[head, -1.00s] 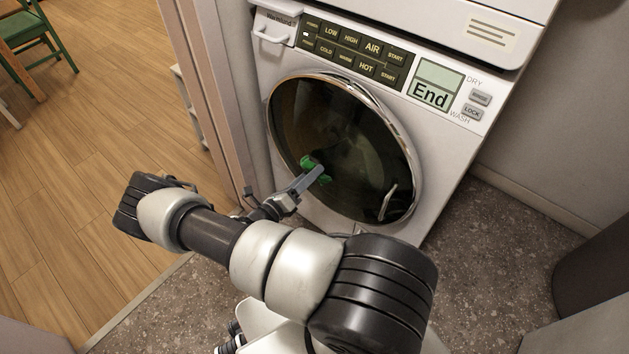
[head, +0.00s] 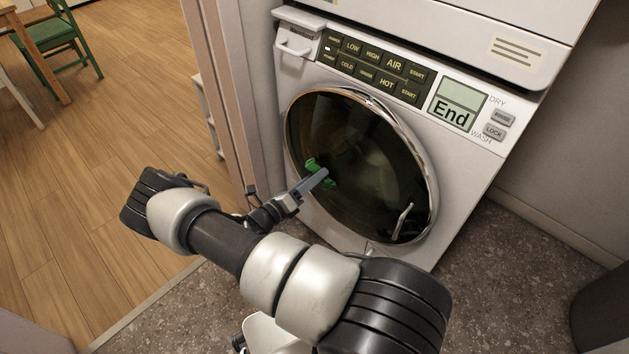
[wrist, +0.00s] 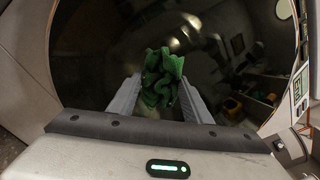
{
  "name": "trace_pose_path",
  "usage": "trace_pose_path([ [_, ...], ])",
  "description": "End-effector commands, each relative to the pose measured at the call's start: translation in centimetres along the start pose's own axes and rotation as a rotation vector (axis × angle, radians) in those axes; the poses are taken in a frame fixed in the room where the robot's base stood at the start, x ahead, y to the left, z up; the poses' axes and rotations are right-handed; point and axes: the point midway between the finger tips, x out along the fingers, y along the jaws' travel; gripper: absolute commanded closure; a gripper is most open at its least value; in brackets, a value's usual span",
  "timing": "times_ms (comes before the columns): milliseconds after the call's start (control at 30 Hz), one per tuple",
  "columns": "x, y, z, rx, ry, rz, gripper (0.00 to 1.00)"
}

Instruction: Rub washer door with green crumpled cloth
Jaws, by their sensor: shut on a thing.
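The washer door (head: 375,160) is round dark glass with a shiny metal rim and a handle at its lower right. It is shut, and it fills much of the wrist view (wrist: 110,50). The green crumpled cloth (head: 313,166) is in front of the left part of the glass; it also shows in the wrist view (wrist: 161,75). My gripper (head: 321,175) is shut on the cloth, which sits between its two grey fingers in the wrist view (wrist: 160,98). I cannot tell whether the cloth touches the glass.
The washer's control panel (head: 385,70) with an "End" display is above the door. A door frame (head: 222,90) stands close on the left, with wooden floor and a green chair (head: 55,45) beyond. A grey wall (head: 570,130) is on the right.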

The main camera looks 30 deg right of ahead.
Motion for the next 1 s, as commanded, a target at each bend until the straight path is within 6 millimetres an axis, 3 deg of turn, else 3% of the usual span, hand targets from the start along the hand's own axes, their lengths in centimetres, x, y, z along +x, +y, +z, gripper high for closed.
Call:
trace_pose_path([
  [167,0.0,-0.9,0.4,-0.002,0.0,-0.002,0.73],
  [1000,0.3,-4.8,-4.4,-0.007,0.006,-0.009,0.73],
])
